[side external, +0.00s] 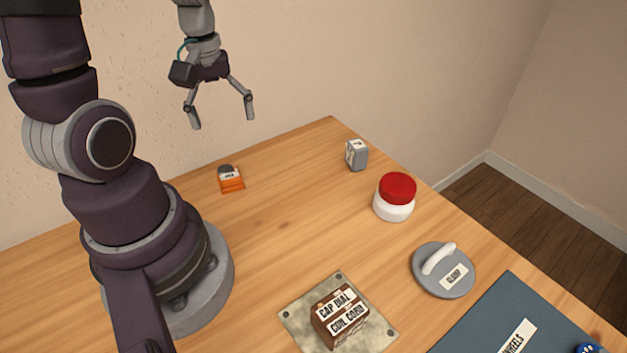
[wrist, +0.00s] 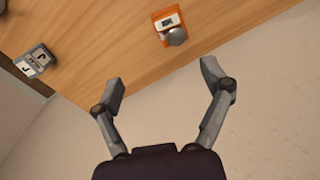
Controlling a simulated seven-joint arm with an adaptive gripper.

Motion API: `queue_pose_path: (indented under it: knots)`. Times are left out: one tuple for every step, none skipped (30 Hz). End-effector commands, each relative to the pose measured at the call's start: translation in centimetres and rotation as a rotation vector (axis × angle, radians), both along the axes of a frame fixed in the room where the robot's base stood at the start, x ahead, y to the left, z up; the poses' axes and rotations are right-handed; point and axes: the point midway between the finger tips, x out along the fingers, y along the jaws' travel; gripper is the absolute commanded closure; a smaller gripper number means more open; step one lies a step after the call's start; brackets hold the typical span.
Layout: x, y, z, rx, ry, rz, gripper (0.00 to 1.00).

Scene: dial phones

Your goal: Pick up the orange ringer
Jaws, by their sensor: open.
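The orange ringer (side external: 231,184) is a small orange block with a pale label and a grey round part on top. It lies on the wooden table near the far edge, right of my base. It also shows at the top of the wrist view (wrist: 160,20), ahead of my fingertips. My gripper (side external: 223,115) is open and empty, high above the table and apart from the ringer. Both fingers also show in the wrist view (wrist: 162,80), with nothing between them.
A grey labelled block (side external: 356,155) stands near the far corner. A white jar with a red lid (side external: 394,204), a round grey clamp (side external: 430,283), a brown labelled block (side external: 338,318) on a speckled plate (side external: 295,317) and a dark mat (side external: 481,325) lie nearer. The wood around the ringer is clear.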

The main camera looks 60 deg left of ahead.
Motion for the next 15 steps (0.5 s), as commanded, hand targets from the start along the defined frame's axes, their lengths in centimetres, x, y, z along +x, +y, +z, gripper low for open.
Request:
queue_pose_path:
  knots:
    - [-0.6, 0.7, -0.8, -0.018, 0.024, 0.072, 0.22]
    - [-0.8, 1.0, -1.2, -0.025, 0.032, 0.102, 0.22]
    - [-1.0, 1.2, -1.7, -0.032, 0.041, 0.129, 0.22]
    - [-1.1, 1.3, -2.2, -0.034, 0.044, 0.14, 0.22]
    - [-1.2, 1.4, -2.7, -0.037, 0.047, 0.146, 0.22]
    - [-1.2, 1.3, -3.6, -0.038, 0.049, 0.148, 0.22]
    - [-1.2, 1.3, -4.2, -0.038, 0.049, 0.147, 0.22]
    - [-1.2, 1.3, -4.8, -0.038, 0.049, 0.145, 0.22]
    - [-1.2, 1.3, -5.5, -0.037, 0.048, 0.144, 0.22]
    - [-1.1, 1.3, -5.9, -0.036, 0.047, 0.143, 0.22]
    - [-1.1, 1.2, -6.2, -0.037, 0.046, 0.143, 0.22]
    - [-1.1, 1.2, -6.6, -0.036, 0.046, 0.142, 0.22]
    - [-1.1, 1.2, -7.0, -0.036, 0.046, 0.142, 0.22]
    - [-1.2, 1.1, -7.5, -0.037, 0.048, 0.141, 0.22]
    - [-1.2, 0.9, -8.2, -0.038, 0.048, 0.141, 0.22]
